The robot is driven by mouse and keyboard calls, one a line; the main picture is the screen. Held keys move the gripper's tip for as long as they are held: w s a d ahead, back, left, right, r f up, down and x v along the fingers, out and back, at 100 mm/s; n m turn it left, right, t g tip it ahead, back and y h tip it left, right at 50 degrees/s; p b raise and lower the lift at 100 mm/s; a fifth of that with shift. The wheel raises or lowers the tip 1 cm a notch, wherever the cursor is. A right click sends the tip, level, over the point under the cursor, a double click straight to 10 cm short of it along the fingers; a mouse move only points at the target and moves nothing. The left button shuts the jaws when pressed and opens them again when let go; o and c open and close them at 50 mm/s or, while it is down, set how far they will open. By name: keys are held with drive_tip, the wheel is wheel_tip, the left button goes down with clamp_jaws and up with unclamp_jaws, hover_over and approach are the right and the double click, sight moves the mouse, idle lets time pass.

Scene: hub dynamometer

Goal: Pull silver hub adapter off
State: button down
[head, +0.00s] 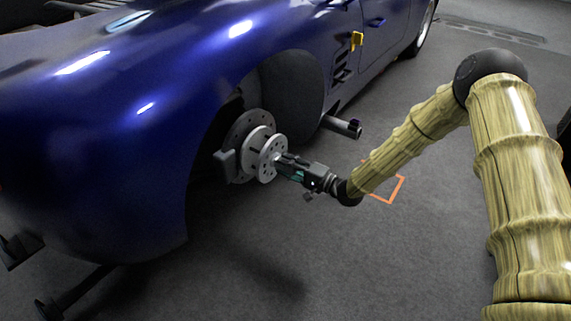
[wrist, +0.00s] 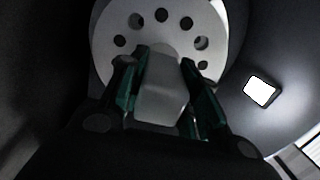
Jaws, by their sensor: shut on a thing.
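The silver hub adapter (head: 267,158) is a pale round disc in front of the brake disc at the car's front wheel arch. In the wrist view its holed face (wrist: 215,22) fills the top middle, with a pale blocky stub (wrist: 163,88) sticking out toward me. My gripper (head: 283,163) reaches in from the right in the head view. In the wrist view its green-padded fingers (wrist: 160,90) are shut on the stub, one on each side. Whether the adapter touches the hub behind it is hidden.
The blue car (head: 110,110) stands at left and back, its fender arching over the hub. The brake disc (head: 239,135) is behind the adapter. A dark lift arm (head: 342,126) juts out right of the wheel arch. An orange square outline (head: 399,190) marks the floor. Floor in front is clear.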

drive_tip(key=shift+p+v, duration=0.5)
drive_tip(key=shift+v, duration=0.65)
drive_tip(key=shift+d+r, duration=0.1)
drive_tip(key=shift+r, duration=0.2)
